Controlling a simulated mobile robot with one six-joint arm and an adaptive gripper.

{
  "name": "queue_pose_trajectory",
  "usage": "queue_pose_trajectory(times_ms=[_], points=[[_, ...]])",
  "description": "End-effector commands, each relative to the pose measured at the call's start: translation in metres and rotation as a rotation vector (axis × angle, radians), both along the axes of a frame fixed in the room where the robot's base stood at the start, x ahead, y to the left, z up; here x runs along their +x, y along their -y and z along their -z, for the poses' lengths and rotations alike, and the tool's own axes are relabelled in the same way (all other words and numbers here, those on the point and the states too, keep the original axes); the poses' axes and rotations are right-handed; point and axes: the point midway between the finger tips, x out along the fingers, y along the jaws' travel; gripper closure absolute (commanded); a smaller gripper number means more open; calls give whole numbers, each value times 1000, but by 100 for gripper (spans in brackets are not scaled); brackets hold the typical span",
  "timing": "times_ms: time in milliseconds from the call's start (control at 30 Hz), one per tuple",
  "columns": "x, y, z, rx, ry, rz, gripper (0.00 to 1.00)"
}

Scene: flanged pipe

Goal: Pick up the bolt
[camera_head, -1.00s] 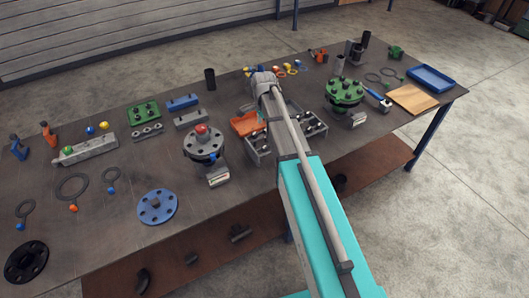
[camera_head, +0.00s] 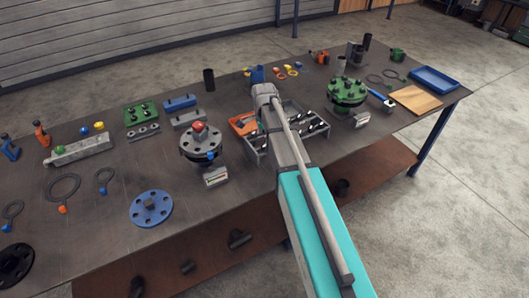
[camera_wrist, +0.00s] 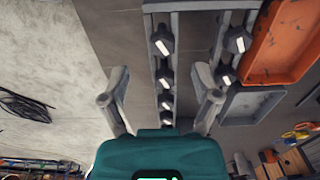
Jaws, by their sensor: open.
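Dark bolts with pale, bright ends stand in rows in a grey divided tray (camera_head: 258,158). In the wrist view one bolt (camera_wrist: 162,41) is ahead of my gripper (camera_wrist: 160,74), and several more in its row lie between the fingers. A second row with another bolt (camera_wrist: 238,40) is to the right, outside the right finger. My gripper is open, with no bolt held; I cannot tell its height above them. In the head view my arm hides the gripper and the middle of the tray; bolts (camera_head: 313,125) show at the tray's right side.
An orange bin (camera_wrist: 287,40) sits right of the bolt rows. A dark flange with a red knob (camera_head: 200,143) stands left of the tray, a green flange (camera_head: 347,92) to its right. A blue flange (camera_head: 151,208) lies near the table's front edge. Bare tabletop (camera_head: 105,225) shows at left.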

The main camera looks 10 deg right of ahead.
Motion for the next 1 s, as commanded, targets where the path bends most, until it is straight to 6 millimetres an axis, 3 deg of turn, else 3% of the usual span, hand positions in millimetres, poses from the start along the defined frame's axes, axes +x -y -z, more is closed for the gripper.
queue_pose_trajectory(times_ms=[533, 1000], points=[[1, 0, 5, 0, 0, 0, 20], [4, 3, 39, 0, 0, 0, 20]])
